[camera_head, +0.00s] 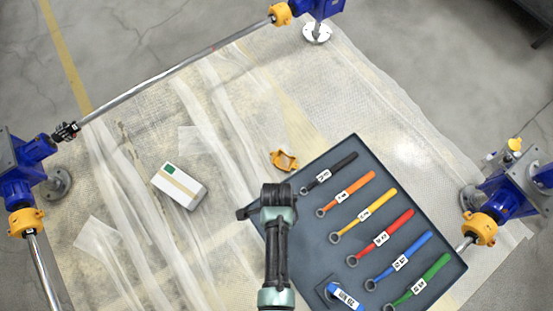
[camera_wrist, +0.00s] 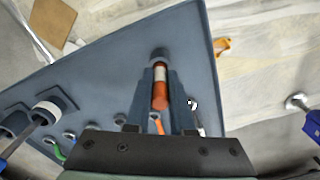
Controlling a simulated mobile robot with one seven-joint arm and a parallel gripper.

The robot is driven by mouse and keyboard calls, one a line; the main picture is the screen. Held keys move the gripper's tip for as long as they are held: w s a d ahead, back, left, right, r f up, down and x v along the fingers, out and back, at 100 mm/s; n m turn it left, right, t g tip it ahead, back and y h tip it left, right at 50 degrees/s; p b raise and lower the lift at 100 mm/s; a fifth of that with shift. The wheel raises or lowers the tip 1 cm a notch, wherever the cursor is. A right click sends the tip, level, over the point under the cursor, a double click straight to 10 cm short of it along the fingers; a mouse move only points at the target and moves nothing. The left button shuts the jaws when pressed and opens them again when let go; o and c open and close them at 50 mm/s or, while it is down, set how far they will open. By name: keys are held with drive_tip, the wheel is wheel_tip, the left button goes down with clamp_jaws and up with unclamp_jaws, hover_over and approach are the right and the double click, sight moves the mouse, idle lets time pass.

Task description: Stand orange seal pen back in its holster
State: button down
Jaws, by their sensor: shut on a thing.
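The orange seal pen (camera_wrist: 160,94) shows between the two fingers of my gripper (camera_wrist: 165,96) in the wrist view. It has a white band and a dark end pointing away from the camera. My gripper is shut on it. In the head view, my wrist hangs over the left corner of the dark tray, and the pen is hidden there. Two dark square holsters (camera_wrist: 52,96) stand on the tray at left in the wrist view. A blue pen with a white label (camera_head: 345,297) stands in one. The other's opening is hard to make out.
Several coloured wrenches (camera_head: 380,236) lie in a row on the dark tray (camera_head: 304,270). A white box (camera_head: 179,186) and an orange clamp (camera_head: 285,160) lie on the sheeting to the left. Blue screw jacks (camera_head: 20,170) and shafts stand around the edges.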

drive_tip(key=c, duration=0.7)
unclamp_jaws()
wheel_tip(320, 180, up, 13)
idle(0.6)
